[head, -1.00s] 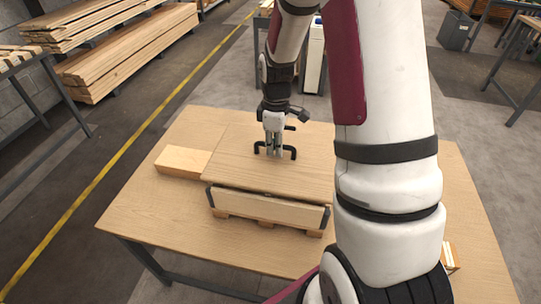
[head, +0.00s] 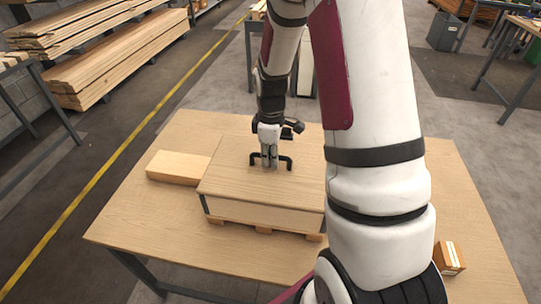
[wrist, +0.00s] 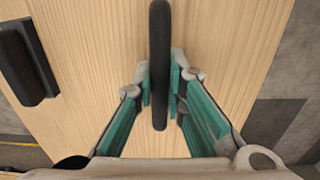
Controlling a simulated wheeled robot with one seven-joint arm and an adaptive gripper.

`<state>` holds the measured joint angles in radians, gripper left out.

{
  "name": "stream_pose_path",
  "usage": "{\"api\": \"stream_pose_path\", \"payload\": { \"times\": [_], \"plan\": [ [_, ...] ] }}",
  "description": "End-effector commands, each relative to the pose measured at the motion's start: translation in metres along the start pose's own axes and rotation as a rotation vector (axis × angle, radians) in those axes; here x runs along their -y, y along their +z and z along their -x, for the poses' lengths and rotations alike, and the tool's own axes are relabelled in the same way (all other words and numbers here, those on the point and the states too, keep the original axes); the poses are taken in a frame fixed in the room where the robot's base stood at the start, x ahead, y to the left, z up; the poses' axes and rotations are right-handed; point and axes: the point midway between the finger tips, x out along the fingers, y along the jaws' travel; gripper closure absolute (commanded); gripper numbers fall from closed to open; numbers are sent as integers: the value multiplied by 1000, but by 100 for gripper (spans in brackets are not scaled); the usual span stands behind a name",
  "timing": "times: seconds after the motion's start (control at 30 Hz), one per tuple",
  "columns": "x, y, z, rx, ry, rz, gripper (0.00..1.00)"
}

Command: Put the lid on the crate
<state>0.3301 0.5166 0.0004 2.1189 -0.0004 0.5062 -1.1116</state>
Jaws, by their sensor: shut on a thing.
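The lid (head: 233,183) is a flat light-wood board with a black bar handle (head: 287,163) on top. It lies over the crate (head: 262,217), whose pale front wall and black left corner show below the lid's front edge. No clear gap shows along that edge, and lid and crate look lined up there. My arm hides the right end of both. My gripper (head: 269,164) is shut on the handle from above. The wrist view shows the handle (wrist: 159,40) between the teal fingers (wrist: 160,88), with the lid (wrist: 95,60) beneath.
The crate stands on a small pallet (head: 263,230) on a wooden table (head: 135,226). A wood block (head: 178,167) lies left of the crate. A small orange-brown box (head: 450,258) sits at the table's right. The table's front left is clear.

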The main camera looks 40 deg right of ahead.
Motion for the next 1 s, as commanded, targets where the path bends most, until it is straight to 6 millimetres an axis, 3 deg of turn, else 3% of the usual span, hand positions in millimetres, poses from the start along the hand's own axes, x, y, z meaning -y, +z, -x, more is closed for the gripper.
{"api": "stream_pose_path", "payload": {
  "times": [0.07, 0.1, 0.17, 0.57, 0.67, 1.0],
  "plan": [
    [0, 0, -2, 0, 1, 0, 100],
    [0, 0, -2, 0, 0, 0, 79],
    [0, 0, -2, 0, 0, 0, 68],
    [0, 0, 5, -1, 1, 0, 68],
    [-1, 0, 18, -2, 4, -1, 68],
    [-1, 0, 87, -3, 5, -2, 68]
  ]
}}
